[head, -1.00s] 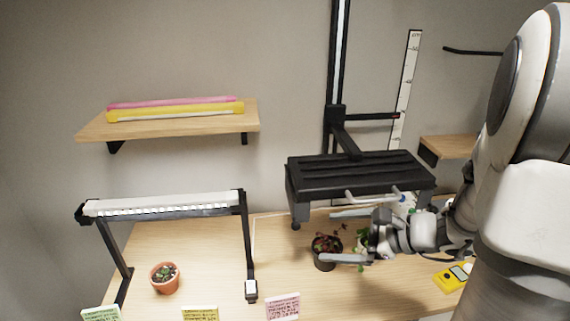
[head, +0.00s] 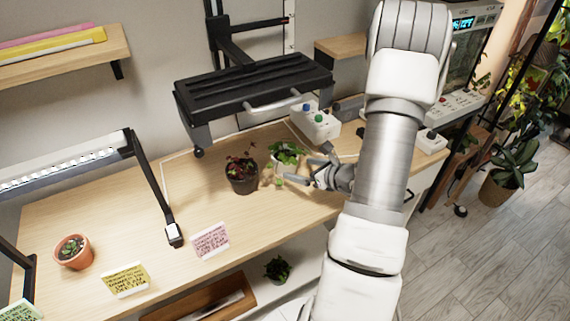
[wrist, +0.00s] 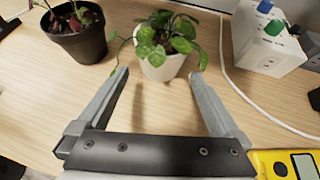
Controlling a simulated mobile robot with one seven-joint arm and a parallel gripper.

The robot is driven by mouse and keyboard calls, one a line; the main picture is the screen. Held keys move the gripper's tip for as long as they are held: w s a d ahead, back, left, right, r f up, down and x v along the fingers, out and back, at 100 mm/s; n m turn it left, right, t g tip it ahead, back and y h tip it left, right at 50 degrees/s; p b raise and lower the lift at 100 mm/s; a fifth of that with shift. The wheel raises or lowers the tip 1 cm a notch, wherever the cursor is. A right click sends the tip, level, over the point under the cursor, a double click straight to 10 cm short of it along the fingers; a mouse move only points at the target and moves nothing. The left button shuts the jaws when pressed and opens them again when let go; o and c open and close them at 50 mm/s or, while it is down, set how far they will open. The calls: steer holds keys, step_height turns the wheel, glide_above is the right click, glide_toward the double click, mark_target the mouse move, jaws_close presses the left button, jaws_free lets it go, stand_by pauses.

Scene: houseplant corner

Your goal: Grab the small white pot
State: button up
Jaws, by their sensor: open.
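The small white pot (wrist: 160,67) holds a leafy green plant and stands upright on the wooden table. In the wrist view it is at top centre, just beyond the fingertips. My gripper (wrist: 159,77) is open and empty, with one finger toward each side of the pot. The fingers do not appear to touch it. In the head view the green plant (head: 286,151) shows beside my gripper (head: 297,169), while the pot is mostly hidden.
A dark pot (wrist: 82,44) with a reddish plant stands close on the left. A white box with knobs (wrist: 267,38) is at right, a cable (wrist: 245,92) running beside it. A yellow meter (wrist: 285,164) lies at lower right. A black shelf (head: 255,88) overhangs behind.

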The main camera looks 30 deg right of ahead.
steer(key=x, duration=0.8)
steer(key=shift+w+r, duration=0.1)
steer(key=shift+w, duration=0.35)
steer(key=shift+r, duration=0.1)
steer(key=c, duration=1.4)
